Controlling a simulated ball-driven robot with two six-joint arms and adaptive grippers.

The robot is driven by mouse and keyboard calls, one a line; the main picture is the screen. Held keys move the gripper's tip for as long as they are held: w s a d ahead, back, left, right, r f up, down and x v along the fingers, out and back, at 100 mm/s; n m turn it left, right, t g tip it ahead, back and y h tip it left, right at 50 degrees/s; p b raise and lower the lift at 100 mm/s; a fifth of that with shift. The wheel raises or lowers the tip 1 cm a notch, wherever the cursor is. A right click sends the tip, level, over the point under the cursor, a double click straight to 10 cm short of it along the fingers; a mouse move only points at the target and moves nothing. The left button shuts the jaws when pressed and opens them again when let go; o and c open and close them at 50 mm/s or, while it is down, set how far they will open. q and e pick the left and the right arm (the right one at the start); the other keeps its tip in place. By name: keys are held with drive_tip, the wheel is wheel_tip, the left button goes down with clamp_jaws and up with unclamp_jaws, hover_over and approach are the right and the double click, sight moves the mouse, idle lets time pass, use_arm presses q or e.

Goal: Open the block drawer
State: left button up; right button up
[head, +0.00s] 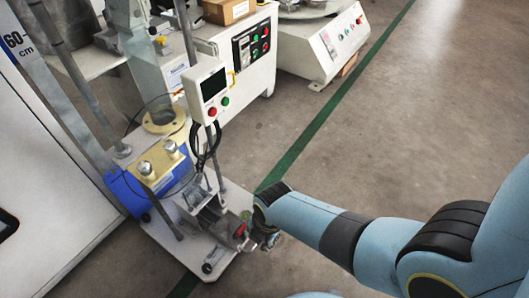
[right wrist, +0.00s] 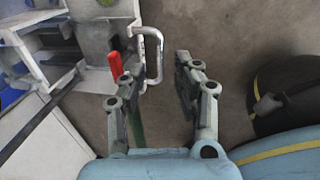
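In the right wrist view, a U-shaped metal handle (right wrist: 160,57) stands out from the edge of a pale machine part (right wrist: 98,88), which I take to be the front of the block drawer. A red lever or grip (right wrist: 115,66) is beside it on the left. My right gripper (right wrist: 156,75) is open, one finger on each side of the handle's line, the handle nearer the left finger. I cannot tell whether they touch. In the head view my right gripper (head: 267,237) is small and low, at the right edge of the machine's base. My left gripper is not in view.
The machine (head: 160,165) has a blue and cream body, metal posts and a control box (head: 207,92) above. A white cabinet (head: 45,190) stands at the left. Other white machines (head: 325,42) are at the back. The floor (head: 400,120) at the right is clear.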

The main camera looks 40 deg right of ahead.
wheel_tip(320, 180, up, 9)
drive_tip(key=s, duration=0.1)
drive_tip(key=shift+s+d, duration=0.25)
drive_tip(key=shift+s, duration=0.05)
drive_tip(key=shift+f, duration=0.1)
